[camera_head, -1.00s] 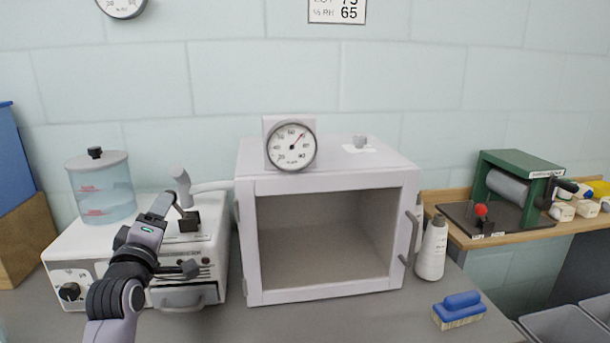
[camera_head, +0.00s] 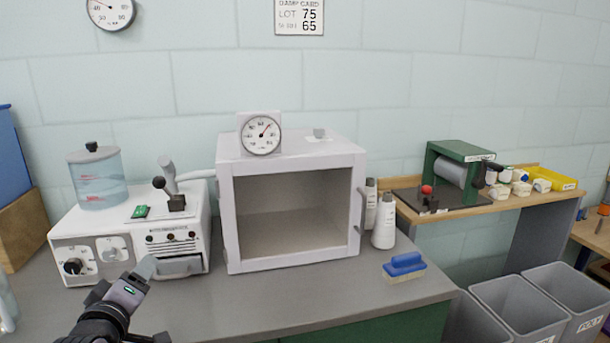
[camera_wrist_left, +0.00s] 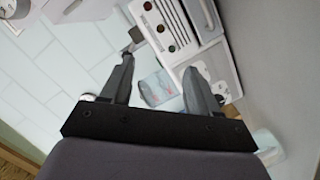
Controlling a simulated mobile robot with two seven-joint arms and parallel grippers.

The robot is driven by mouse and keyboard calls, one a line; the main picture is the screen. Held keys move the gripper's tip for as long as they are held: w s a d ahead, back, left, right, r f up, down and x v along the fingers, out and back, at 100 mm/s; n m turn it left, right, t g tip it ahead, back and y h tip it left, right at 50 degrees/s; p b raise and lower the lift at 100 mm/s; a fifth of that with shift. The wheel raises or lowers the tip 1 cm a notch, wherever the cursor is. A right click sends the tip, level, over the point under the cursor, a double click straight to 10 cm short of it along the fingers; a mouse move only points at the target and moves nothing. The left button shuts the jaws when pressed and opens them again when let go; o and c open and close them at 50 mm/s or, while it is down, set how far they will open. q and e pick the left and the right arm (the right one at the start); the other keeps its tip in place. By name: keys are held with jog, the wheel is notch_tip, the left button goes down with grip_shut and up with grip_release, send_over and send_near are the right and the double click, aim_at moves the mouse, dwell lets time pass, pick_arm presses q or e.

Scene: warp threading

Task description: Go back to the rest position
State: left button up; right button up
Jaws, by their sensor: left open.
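My left gripper (camera_head: 154,300) is low at the left in the head view, in front of the white humidifier-like machine (camera_head: 100,240). In the left wrist view my left gripper (camera_wrist_left: 158,75) shows two spread fingers with nothing held between them. The machine has a black-knobbed lever (camera_head: 160,184), a green switch (camera_head: 140,211), dials and a drawer-like handle at its front. A clear water tank (camera_head: 98,180) stands on it. My right gripper is in neither view.
A white open-fronted cabinet (camera_head: 228,225) with a gauge (camera_head: 261,135) stands mid-bench. White bottles (camera_head: 384,222) and a blue brush (camera_head: 405,265) lie to its right. A green roller device (camera_head: 458,165) sits on a side shelf, above grey bins (camera_head: 510,305). The front bench surface is mostly clear.

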pick_arm(q)
jog(key=s+d+f+m+g+h, duration=0.1)
jog(key=s+d+f+m+g, duration=0.15)
jog(key=s+f, duration=0.45)
jog(key=s+d+f+m+g, duration=0.2)
jog(key=s+f+m+g, duration=0.2)
jog(key=s+f, duration=0.35)
jog(key=s+d+f+m+g+h, duration=0.1)
jog(key=s+f+m+g, duration=0.15)
jog(key=s, duration=0.75)
jog(key=s+d+f+m+g, duration=0.2)
jog(key=s+m+g, duration=0.2)
jog(key=s, duration=0.6)
jog(key=w+d+f+t+h, duration=0.2)
jog(key=w+f+t, duration=0.5)
jog(key=f, duration=0.2)
jog(key=shift+w+d, duration=0.35)
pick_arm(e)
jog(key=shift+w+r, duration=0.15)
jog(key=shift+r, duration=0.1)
pick_arm(q)
jog(key=shift+c, duration=0.2)
